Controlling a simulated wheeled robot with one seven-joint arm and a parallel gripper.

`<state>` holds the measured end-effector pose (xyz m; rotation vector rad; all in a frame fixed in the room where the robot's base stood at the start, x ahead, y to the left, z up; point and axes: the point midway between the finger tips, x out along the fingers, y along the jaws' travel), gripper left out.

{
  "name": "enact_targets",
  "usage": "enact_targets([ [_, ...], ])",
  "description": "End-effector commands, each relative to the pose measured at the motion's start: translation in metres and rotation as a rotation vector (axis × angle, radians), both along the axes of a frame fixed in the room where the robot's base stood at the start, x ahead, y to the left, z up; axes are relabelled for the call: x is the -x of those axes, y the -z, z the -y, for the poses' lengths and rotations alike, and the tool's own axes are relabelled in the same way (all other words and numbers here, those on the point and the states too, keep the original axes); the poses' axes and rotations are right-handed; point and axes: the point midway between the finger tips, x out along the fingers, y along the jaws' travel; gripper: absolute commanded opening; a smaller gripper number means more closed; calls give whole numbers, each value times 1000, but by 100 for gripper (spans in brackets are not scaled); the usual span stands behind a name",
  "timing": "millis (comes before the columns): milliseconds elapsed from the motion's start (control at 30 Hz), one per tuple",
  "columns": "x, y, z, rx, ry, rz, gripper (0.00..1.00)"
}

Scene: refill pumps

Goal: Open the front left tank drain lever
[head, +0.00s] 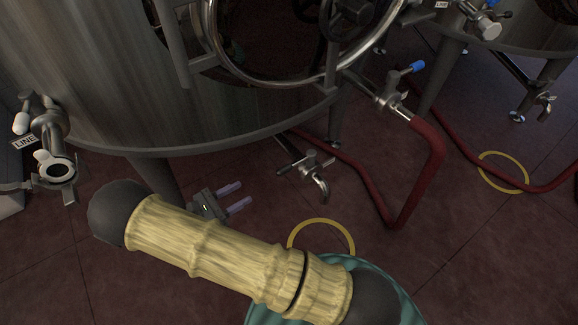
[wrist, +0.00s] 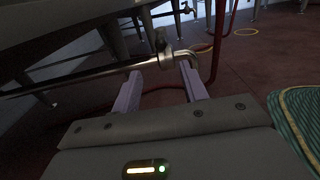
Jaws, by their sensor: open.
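The large steel tank (head: 110,70) fills the upper left of the head view. Its drain pipe (head: 306,168) comes out low beneath it, with a small valve and a downturned spout. The same pipe (wrist: 110,70) crosses the wrist view, with a valve collar and small lever (wrist: 163,45) just beyond the fingertips and an elbow to their right. My gripper (head: 241,194) is open, with two pale purple fingers pointing toward the drain, to its left in the head view. In the wrist view my gripper (wrist: 160,76) is empty, and the lever appears between the fingers, apart from them.
A blue-handled valve (head: 404,78) feeds a red hose (head: 432,150) that lies on the floor right of the drain. A side valve labelled LINE (head: 50,135) juts out at left. Yellow rings (head: 322,222) mark the red floor. Another tank (head: 530,35) stands at right.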

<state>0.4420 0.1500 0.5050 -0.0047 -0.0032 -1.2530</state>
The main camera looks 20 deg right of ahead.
Motion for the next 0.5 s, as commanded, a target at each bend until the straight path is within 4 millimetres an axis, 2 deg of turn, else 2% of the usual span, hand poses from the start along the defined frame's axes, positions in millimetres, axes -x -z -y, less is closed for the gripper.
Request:
enact_targets([
  [333, -1, 0, 3, -2, 3, 0, 43],
  [500, -5, 1, 17, -3, 5, 0, 43],
])
